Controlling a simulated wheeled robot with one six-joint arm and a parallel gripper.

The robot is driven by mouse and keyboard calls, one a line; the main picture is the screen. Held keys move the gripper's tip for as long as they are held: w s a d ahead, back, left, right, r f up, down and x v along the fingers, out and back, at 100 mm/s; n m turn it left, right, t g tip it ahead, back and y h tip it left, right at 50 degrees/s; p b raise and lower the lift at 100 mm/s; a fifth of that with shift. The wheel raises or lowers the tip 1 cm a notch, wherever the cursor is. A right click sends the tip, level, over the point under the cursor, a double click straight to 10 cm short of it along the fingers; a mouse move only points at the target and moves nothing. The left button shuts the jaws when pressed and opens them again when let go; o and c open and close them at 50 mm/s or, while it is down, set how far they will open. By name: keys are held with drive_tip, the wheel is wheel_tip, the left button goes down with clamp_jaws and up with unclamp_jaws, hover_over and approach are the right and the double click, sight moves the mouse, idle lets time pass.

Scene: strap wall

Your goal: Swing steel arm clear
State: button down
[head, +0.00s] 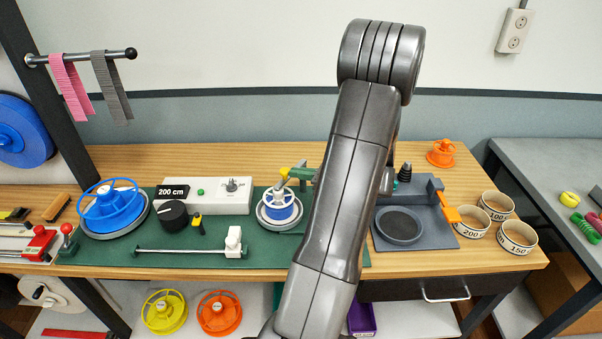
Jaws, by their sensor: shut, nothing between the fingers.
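A thin steel rod (180,251) lies low across the front of the green mat, with a white block (234,240) at its right end. I cannot tell whether this rod is the steel arm. A green piece with a yellow end (286,173) reaches over a small blue-and-white reel (280,205) on a grey disc; its right part runs behind my arm. My own large grey arm crosses the middle of the picture and hides part of the bench. My gripper cannot be made out; it seems hidden behind the arm links.
A blue reel (112,207) and a control box (222,190) stand left on the mat (190,225). A grey fixture with a round dish (400,225) and an orange lever (447,207) stands right. Several labelled cups (516,237) are near the right edge.

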sight(285, 173)
drive_tip(key=shift+a, duration=0.15)
drive_tip(key=a+m+t+h+b, duration=0.1)
drive_tip(key=m+t, duration=0.1)
drive_tip(key=a+m+t+h+b, duration=0.1)
drive_tip(key=shift+w+a+f+t+h+b, duration=0.2)
drive_tip(key=shift+w+a+t+h+b, duration=0.1)
drive_tip(key=shift+a+t, duration=0.1)
drive_tip(key=a+m+t+h+b, duration=0.1)
drive_tip(key=w+a+m+t+h+b, duration=0.1)
drive_tip(key=m+b, duration=0.1)
drive_tip(key=shift+f+t+h, duration=0.1)
drive_tip(key=shift+t+h, duration=0.2)
drive_tip(key=shift+w+a+m+t+h+b, duration=0.3)
drive_tip(key=shift+m+h+b, duration=0.15)
drive_tip(key=shift+h+b, duration=0.1)
drive_tip(key=shift+w+a+m+t+h+b, duration=0.2)
drive_tip(key=shift+a+m+t+h+b, duration=0.1)
drive_tip(key=shift+m+h+b, duration=0.2)
drive_tip(key=w+b, duration=0.1)
drive_tip(key=w+a, duration=0.1)
drive_tip(key=w+b, duration=0.1)
drive_tip(key=shift+w+a+r+b, duration=0.1)
drive_tip(key=shift+a+r+b, duration=0.2)
drive_tip(key=shift+a+r, duration=0.05)
drive_tip(key=shift+w+r, duration=0.1)
drive_tip(key=shift+r, duration=0.1)
